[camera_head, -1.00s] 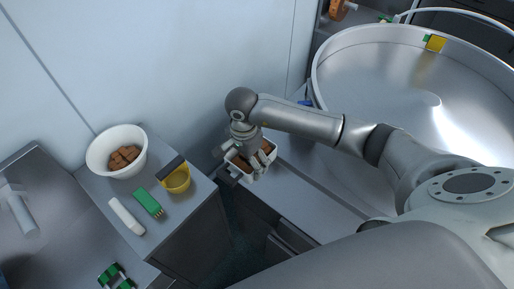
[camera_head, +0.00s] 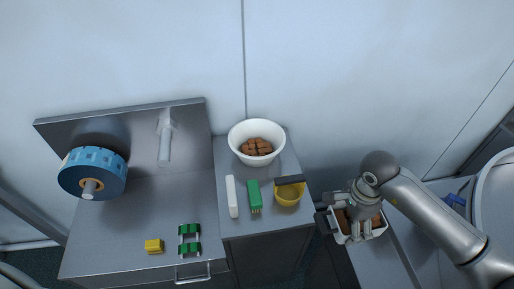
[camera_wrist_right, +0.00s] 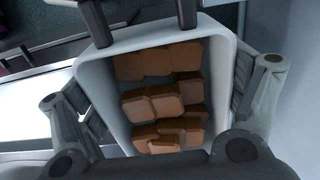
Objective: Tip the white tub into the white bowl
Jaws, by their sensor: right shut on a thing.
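The white bowl (camera_head: 235,139) stands on the grey counter at the centre back in the head view, with several brown pieces in its bottom. The white tub (camera_head: 352,239) is at the right of the bowl, in my right gripper (camera_head: 358,226). The right wrist view shows the tub (camera_wrist_right: 88,75) from above, upright, with several brown blocks (camera_wrist_right: 165,95) inside. The fingers of my right gripper (camera_wrist_right: 165,115) are at both sides of the tub, shut on it. My left gripper is not in view.
A blue reel (camera_head: 92,172) is at the left. A gap separates the counter from the right-hand surface.

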